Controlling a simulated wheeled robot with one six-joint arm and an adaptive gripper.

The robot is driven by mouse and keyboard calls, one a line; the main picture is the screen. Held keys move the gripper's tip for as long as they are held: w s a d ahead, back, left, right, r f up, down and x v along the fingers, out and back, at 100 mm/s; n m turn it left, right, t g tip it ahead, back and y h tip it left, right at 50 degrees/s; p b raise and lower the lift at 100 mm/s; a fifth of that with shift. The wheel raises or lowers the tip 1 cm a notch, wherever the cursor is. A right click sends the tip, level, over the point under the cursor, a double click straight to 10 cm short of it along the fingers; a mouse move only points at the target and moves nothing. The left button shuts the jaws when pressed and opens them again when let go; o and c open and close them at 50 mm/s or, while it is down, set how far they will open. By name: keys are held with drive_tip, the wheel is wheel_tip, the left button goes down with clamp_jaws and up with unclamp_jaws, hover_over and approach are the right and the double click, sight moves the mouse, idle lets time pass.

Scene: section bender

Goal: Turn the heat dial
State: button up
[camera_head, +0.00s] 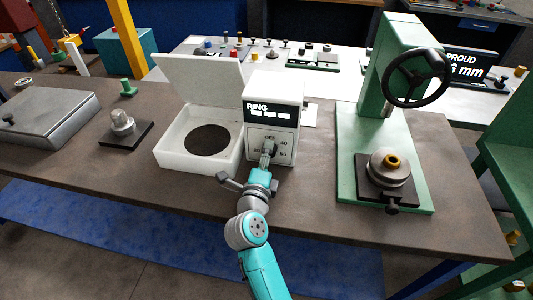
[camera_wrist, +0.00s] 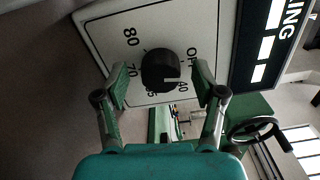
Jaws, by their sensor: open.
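The heat dial (camera_wrist: 160,68) is a round black knob on the white front panel of the ring heater (camera_head: 276,103). In the wrist view its panel carries OFF, 40, 70 and 80 marks, and a pale line on the knob faces the side of OFF and 40. The exact setting is hard to tell. My gripper (camera_wrist: 162,84) is open, with one finger on each side of the dial and visible gaps to it. In the head view my gripper (camera_head: 266,158) is in front of the panel and partly covers the dial.
A white open-lidded box (camera_head: 170,148) with a dark round plate joins the heater's left side. A green press (camera_head: 345,150) with a black handwheel (camera_head: 416,77) stands to the right. A metal part on a dark block (camera_head: 124,128) sits left. The brown bench front is mostly clear.

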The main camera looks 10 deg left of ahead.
drive_tip(key=s, duration=1.1)
drive_tip(key=shift+s+a, duration=0.15)
drive_tip(key=shift+a, duration=0.05)
drive_tip(key=m, duration=0.7)
drive_tip(key=shift+d, duration=0.1)
drive_tip(key=m, duration=0.4)
drive_tip(key=shift+f, duration=0.1)
drive_tip(key=m, duration=0.4)
drive_tip(key=shift+w+d+m, duration=0.1)
drive_tip(key=shift+w+m, duration=0.1)
drive_tip(key=shift+m, duration=0.2)
drive_tip(key=w, duration=1.1)
drive_tip(key=shift+d, duration=0.2)
drive_tip(key=shift+s, duration=0.1)
